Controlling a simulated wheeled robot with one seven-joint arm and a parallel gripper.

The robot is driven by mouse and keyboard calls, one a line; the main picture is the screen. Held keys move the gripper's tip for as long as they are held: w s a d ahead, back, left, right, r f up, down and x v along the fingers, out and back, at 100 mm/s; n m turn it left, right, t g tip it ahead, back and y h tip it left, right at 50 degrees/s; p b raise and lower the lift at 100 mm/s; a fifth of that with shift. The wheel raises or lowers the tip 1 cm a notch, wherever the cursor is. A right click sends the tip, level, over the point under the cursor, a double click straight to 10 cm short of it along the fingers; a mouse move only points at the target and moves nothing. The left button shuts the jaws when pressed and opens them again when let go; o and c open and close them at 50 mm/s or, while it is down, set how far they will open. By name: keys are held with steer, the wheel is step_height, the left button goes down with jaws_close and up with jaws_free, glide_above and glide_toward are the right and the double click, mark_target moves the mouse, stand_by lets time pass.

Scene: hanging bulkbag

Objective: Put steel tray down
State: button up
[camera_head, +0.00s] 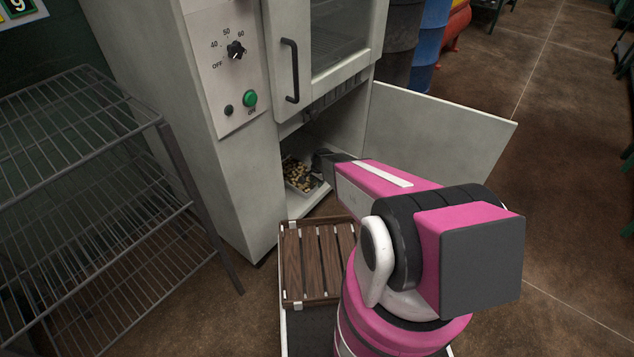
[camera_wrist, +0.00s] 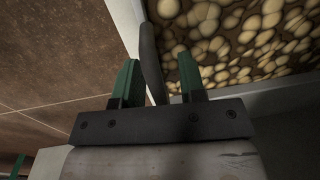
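The steel tray (camera_head: 303,187), filled with pale yellow-brown lumps, sits low in the open lower compartment of the grey cabinet in the head view. In the wrist view, the lumps fill the upper right. A narrow grey piece of the tray's edge or handle (camera_wrist: 151,62) stands between the two green fingers. My gripper (camera_wrist: 159,75) has its fingers apart. A gap shows between the grey piece and the right finger; the left finger is close beside it. In the head view my gripper (camera_head: 325,161) is at the tray's right side, its fingers too small to make out.
The cabinet's lower door (camera_head: 440,135) stands open to the right. A slatted wooden crate (camera_head: 318,262) is in front of the opening. A wire rack (camera_head: 90,200) stands at left. Drums (camera_head: 430,45) are behind. Floor is clear at right.

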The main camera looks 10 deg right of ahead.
step_height(320, 180, up, 12)
steer(key=s+d+r+n, duration=0.3)
steer(key=s+r+n, duration=0.1)
steer(key=s+r, duration=0.8)
steer(key=s+d+r+n, duration=0.4)
steer(key=s+r+n, duration=0.1)
steer(key=s+r, duration=0.7)
steer(key=shift+s+d+r+g+h, duration=0.15)
steer(key=shift+r+g+h, duration=0.25)
steer(key=shift+r, duration=0.15)
steer(key=shift+d, duration=0.1)
